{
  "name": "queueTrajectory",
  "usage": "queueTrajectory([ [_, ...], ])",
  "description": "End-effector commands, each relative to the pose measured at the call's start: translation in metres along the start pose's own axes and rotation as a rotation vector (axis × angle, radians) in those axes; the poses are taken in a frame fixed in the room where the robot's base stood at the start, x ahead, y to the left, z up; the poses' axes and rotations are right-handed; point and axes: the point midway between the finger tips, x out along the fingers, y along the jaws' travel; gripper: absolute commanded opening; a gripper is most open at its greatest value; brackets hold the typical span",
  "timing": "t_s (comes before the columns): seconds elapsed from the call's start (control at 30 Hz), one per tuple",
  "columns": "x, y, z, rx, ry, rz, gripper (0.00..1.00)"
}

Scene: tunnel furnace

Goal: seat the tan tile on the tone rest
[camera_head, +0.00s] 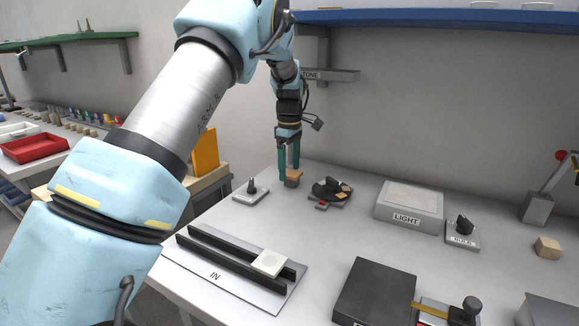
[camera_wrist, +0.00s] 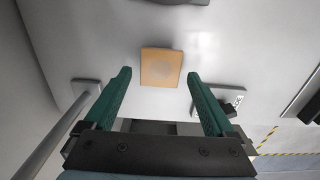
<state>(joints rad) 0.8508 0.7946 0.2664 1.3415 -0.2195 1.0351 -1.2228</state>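The tan tile (camera_head: 293,174) lies flat on top of a small grey block (camera_head: 292,183) at the back left of the table. In the wrist view the tile (camera_wrist: 161,67) shows a faint round mark and lies centred between the fingertips. My gripper (camera_head: 289,172) points down at it with green fingers, one on each side. The wrist view shows my gripper (camera_wrist: 159,73) open, with a gap between tile and each finger. A small grey wall ledge (camera_head: 338,76) has a partly hidden label ending in "ONE"; I cannot tell whether it is the tone rest.
A pale tile (camera_head: 269,262) sits across the black rails of the IN plate (camera_head: 215,275). A knob plate (camera_head: 251,193), a black dial unit (camera_head: 328,188) and the LIGHT box (camera_head: 408,205) stand nearby. A blue shelf (camera_head: 440,17) overhangs the back wall.

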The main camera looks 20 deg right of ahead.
Motion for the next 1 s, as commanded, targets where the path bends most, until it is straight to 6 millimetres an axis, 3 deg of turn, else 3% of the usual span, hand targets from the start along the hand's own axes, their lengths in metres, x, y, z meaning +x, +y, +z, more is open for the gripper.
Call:
queueTrajectory([
  [0.37, -0.004, 0.000, 0.000, 0.000, 0.000, 0.001, 0.96],
  [0.73, -0.059, 0.001, 0.000, 0.000, 0.001, 0.002, 0.96],
  [1.0, -0.075, 0.000, 0.000, 0.000, 0.000, 0.000, 0.96],
])
